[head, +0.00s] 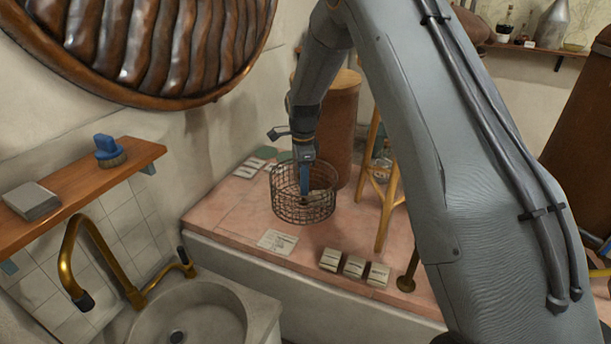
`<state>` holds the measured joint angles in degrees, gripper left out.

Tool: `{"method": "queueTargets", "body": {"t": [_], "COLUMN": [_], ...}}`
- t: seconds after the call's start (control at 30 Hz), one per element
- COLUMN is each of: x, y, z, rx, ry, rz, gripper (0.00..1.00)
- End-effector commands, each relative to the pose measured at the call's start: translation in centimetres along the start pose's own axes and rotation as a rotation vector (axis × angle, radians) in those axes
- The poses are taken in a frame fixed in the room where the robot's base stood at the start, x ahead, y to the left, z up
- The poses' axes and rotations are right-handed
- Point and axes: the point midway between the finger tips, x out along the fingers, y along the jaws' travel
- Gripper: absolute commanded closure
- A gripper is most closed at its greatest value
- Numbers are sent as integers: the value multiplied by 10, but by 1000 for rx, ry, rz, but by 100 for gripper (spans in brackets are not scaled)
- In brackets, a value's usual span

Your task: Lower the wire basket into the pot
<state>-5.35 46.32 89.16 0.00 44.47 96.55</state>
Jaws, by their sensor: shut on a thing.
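The wire basket (303,214), a round dark mesh basket, appears upright over the pink tiled counter in the middle of the head view. I cannot tell whether its bottom touches the tiles. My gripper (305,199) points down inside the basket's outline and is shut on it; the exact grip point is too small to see. A tall brown cylindrical vessel (340,125) stands just behind the basket, partly hidden by my arm. No other clear pot shows.
A wooden stool (386,200) with a glass bottle (381,165) stands right of the basket. Several small boxes (354,267) and a paper card (278,242) lie along the counter's front. A sink (190,317) with a brass tap (70,250) is at front left.

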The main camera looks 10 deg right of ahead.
Motion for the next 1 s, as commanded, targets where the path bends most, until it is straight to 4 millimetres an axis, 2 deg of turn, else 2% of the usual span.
{"method": "queueTargets", "body": {"t": [1.0], "x": [-12], "y": [83], "z": [37], "rx": [-1], "ry": [0], "rz": [1], "gripper": [100]}}
